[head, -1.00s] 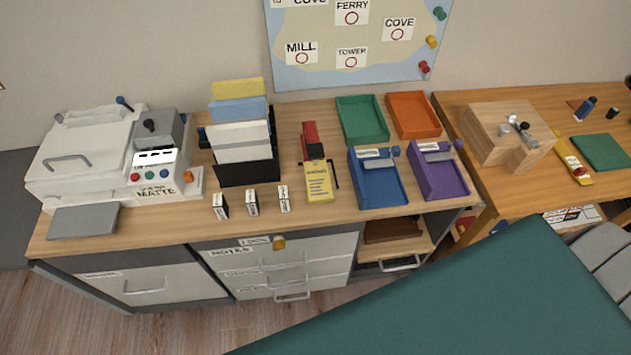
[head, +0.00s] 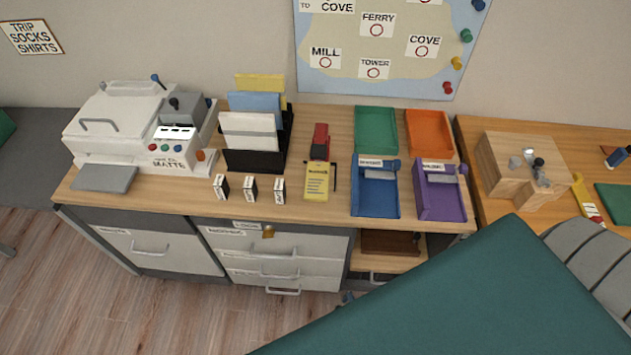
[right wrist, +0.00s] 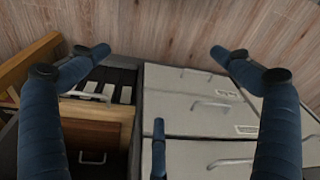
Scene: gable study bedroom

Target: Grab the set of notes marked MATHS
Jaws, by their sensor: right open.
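No set of notes with a readable MATHS mark shows. Upright white, blue and yellow sheets or folders stand in a black holder (head: 252,161) on the desk in the head view. In the right wrist view, several white-faced upright items (right wrist: 108,92) sit in a dark opening beside a wooden drawer (right wrist: 95,140). My right gripper (right wrist: 160,52) is open and empty, in front of the cabinet. My left gripper is not in view.
Shut drawers (head: 280,260) with small labels and a padlock (head: 268,231) are under the desk. They also show in the right wrist view (right wrist: 190,117). A machine marked MATTE (head: 130,130) and coloured trays (head: 377,195) stand on top. A green surface (head: 450,300) fills the lower right.

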